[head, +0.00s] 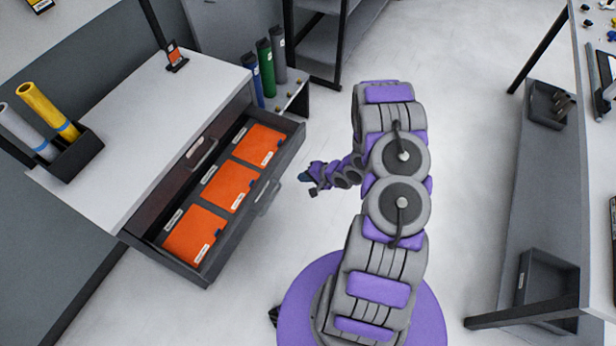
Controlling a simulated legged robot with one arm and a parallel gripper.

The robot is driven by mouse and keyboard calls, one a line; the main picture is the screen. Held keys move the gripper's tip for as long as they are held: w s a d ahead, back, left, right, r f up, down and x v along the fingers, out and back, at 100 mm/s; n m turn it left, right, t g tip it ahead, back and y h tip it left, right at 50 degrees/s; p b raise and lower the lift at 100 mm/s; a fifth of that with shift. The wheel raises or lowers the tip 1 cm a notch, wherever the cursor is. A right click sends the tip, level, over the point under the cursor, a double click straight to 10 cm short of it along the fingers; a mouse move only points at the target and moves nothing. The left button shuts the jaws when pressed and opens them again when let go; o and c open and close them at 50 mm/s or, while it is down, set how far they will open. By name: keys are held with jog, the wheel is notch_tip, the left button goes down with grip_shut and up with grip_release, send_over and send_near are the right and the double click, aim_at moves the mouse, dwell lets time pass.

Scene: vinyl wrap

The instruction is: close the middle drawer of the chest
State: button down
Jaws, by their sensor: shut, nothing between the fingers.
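The chest (135,128) has a white top and stands at the left in the head view. One drawer (184,265) is pulled far out and holds orange folders (229,186) with white labels. From this high view I cannot tell for sure which level this drawer is. Its front panel faces right and carries a pale handle (268,196). My gripper (304,178) is shut and empty. It appears to the right of the drawer front, with a visible gap, and points left towards it. My arm hides part of the floor behind it.
A black holder (82,152) with yellow and grey rolls stands on the chest top, as does a small stand (176,62). Green, blue and grey rolls (265,68) stand behind the drawer. A workbench (590,85) is at the right. The floor (470,150) between is clear.

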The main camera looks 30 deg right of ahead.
aim_at(279, 175)
jog(key=w+a+f, duration=0.1)
jog(key=w, duration=0.1)
jog(key=w+a+f+b, duration=0.1)
jog(key=a, duration=0.1)
jog(key=w+a+f, duration=0.1)
jog(key=w, duration=0.1)
jog(key=shift+w+a+f+b, duration=0.15)
jog(key=shift+w+f+b, duration=0.2)
jog(key=shift+w+a, duration=0.15)
jog(key=shift+w, duration=0.2)
jog(key=shift+r, duration=0.1)
